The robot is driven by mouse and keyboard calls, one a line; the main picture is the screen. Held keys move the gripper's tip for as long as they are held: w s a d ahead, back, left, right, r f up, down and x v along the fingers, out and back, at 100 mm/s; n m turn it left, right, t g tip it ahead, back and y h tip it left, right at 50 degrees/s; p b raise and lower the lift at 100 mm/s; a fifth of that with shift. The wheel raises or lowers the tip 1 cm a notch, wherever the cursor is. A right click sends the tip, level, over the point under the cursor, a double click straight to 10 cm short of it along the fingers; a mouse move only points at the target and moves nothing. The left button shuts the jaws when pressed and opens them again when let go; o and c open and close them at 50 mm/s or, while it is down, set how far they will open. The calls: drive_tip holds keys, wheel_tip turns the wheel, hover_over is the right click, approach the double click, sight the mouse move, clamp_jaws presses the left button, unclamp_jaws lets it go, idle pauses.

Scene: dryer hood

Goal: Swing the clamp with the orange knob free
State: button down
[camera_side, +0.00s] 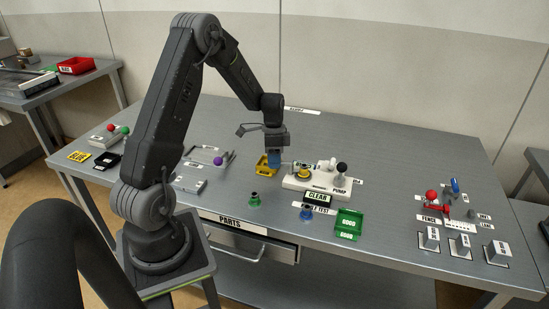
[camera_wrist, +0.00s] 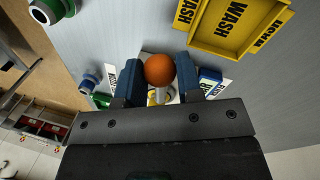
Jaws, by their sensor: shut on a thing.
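The orange knob (camera_wrist: 159,69) sits between the two blue fingers of my gripper (camera_wrist: 158,76) in the wrist view. The fingers are shut on it, one on each side. A pale stem shows below the knob; the rest of the clamp is mostly hidden by the fingers and gripper body. In the side view my gripper (camera_side: 275,161) points down at the left end of the white pump block (camera_side: 296,186), and its fingers hide the knob. A yellow round part (camera_side: 304,172) stands on the block, just right of my gripper.
A black-knobbed lever (camera_side: 341,169) stands on the block's right. Green (camera_side: 254,201) and blue (camera_side: 306,212) parts and a green GOOD bin (camera_side: 348,224) lie in front.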

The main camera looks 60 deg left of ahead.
drive_tip(key=n, duration=0.2)
drive_tip(key=d+n, duration=0.1)
drive_tip(key=shift+s+d+n+t, duration=0.3)
drive_tip(key=shift+s+n, duration=0.1)
drive_tip(key=d+n, duration=0.1)
drive_tip(key=n, duration=0.1)
drive_tip(key=d+n+t, duration=0.1)
drive_tip(key=n, duration=0.1)
drive_tip(key=shift+s+n, duration=0.15)
drive_tip(key=shift+n, duration=0.15)
drive_tip(key=d+n, duration=0.1)
drive_tip(key=n, duration=0.2)
drive_tip(key=shift+w+d, duration=0.2)
drive_tip(key=shift+d, duration=0.15)
drive_tip(key=shift+w+d+n+t+y, duration=0.2)
drive_tip(key=shift+w+d+n+t, duration=0.15)
drive_tip(key=shift+n, duration=0.8)
drive_tip(key=shift+w+d+n+t+y, duration=0.2)
drive_tip(key=shift+d+n, duration=0.25)
drive_tip(key=shift+n, duration=0.7)
drive_tip(key=shift+r, duration=0.1)
drive_tip(key=c, duration=0.8)
unclamp_jaws()
drive_tip(key=r, duration=0.4)
drive_tip(key=s+a+r, duration=0.1)
drive_tip(key=r, duration=0.4)
drive_tip(key=s+r, duration=0.1)
drive_tip(key=r, duration=0.3)
drive_tip(key=shift+s+a+r, duration=0.15)
drive_tip(key=shift+r, duration=0.1)
